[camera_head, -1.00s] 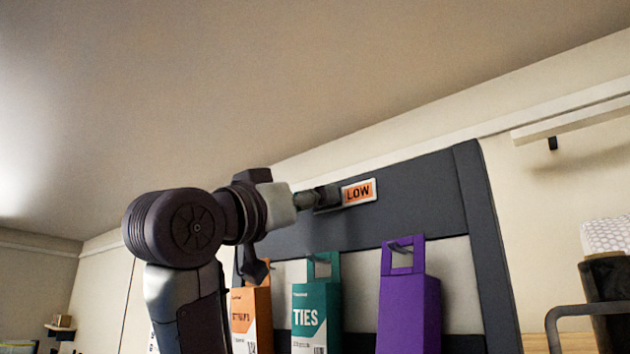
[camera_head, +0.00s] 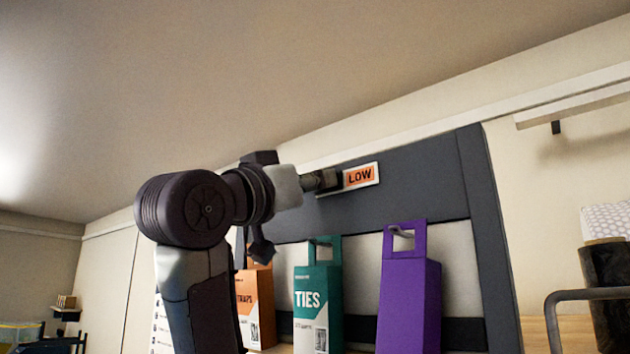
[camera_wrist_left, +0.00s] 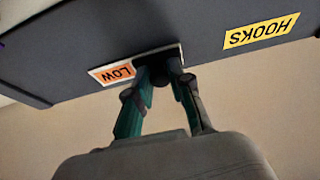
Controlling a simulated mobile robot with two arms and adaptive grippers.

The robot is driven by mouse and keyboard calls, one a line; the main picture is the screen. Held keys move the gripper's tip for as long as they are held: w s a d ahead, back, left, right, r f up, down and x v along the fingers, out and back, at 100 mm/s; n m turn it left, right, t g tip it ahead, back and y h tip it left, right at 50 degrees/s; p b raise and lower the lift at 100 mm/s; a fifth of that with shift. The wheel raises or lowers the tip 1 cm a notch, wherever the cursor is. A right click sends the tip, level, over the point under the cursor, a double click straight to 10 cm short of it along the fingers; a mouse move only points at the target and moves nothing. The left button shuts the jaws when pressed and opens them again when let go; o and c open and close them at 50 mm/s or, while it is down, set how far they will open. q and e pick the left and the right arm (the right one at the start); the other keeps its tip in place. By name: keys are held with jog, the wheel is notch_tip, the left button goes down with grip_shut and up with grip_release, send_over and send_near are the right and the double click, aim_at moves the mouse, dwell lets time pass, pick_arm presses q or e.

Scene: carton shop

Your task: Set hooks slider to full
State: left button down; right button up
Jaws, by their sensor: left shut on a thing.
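The hooks slider is a white-framed plate on the dark top board of the rack, with an orange LOW label (camera_head: 360,177) showing at its right end in the head view. The label also shows in the left wrist view (camera_wrist_left: 118,73), beside a yellow HOOKS sign (camera_wrist_left: 262,34). My left gripper (camera_head: 331,181) is at the plate, just left of LOW. In the left wrist view its fingers (camera_wrist_left: 160,76) are closed around a small dark knob on the plate; they hide most of it. My right gripper is not in view.
Below the board hang an orange box (camera_head: 255,305), a teal TIES box (camera_head: 318,300) and a purple box (camera_head: 408,290). A dark roll (camera_head: 607,290) and a grey rail (camera_head: 580,308) stand at the right. The space above the board is clear.

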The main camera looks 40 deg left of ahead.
aim_at(363, 169)
pick_arm(q)
jog(key=d, duration=0.2)
jog(key=d+b, duration=0.1)
jog(key=d, duration=0.1)
jog(key=d+b, duration=0.1)
jog(key=d, duration=0.1)
jog(key=shift+s, duration=0.25)
jog(key=shift+a, duration=0.25)
jog(key=c, duration=1.4)
grip_release()
jog(key=shift+c, duration=0.2)
jog(key=o, duration=0.4)
jog(key=shift+s+d, duration=0.1)
jog(key=shift+d, duration=0.15)
jog(key=shift+o, duration=0.2)
jog(key=shift+a, duration=0.1)
jog(key=shift+s+f, duration=0.1)
jog(key=d+v, duration=0.1)
jog(key=v, duration=1)
jog(key=shift+s+a, duration=0.35)
jog(key=shift+a, duration=0.05)
jog(key=shift+f, duration=0.1)
